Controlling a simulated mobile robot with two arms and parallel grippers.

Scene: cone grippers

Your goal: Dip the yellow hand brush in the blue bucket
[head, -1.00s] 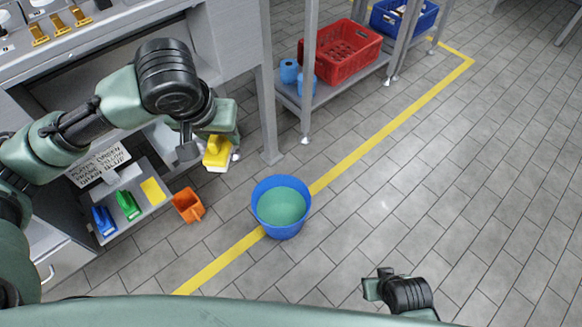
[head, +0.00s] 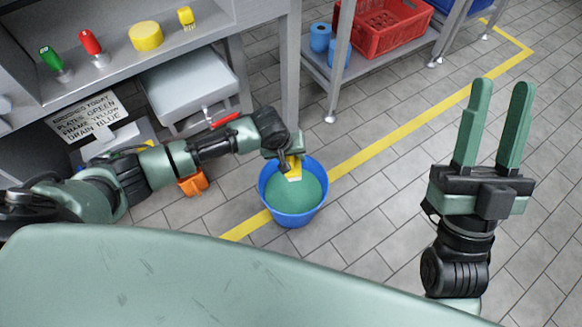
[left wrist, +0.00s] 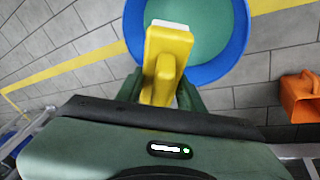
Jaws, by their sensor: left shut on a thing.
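My left gripper (head: 290,152) is shut on the yellow hand brush (head: 294,167), at the far side of the blue bucket (head: 294,218). The brush points down inside the rim outline, its pale bristles lowest. I cannot tell whether they touch the green liquid (head: 292,192). In the left wrist view, the brush (left wrist: 165,55) sticks out from between the fingers (left wrist: 160,92), and its white end overlaps the liquid in the bucket (left wrist: 232,70). My right gripper (head: 503,90) is open and empty, over the floor at the right.
An orange scoop-like container (head: 193,183) stands on the floor left of the bucket. A counter with a sign (head: 85,118) is at the left. A rack with a red crate (head: 385,28) and blue rolls (head: 320,37) stands behind. The tiled floor at right is clear.

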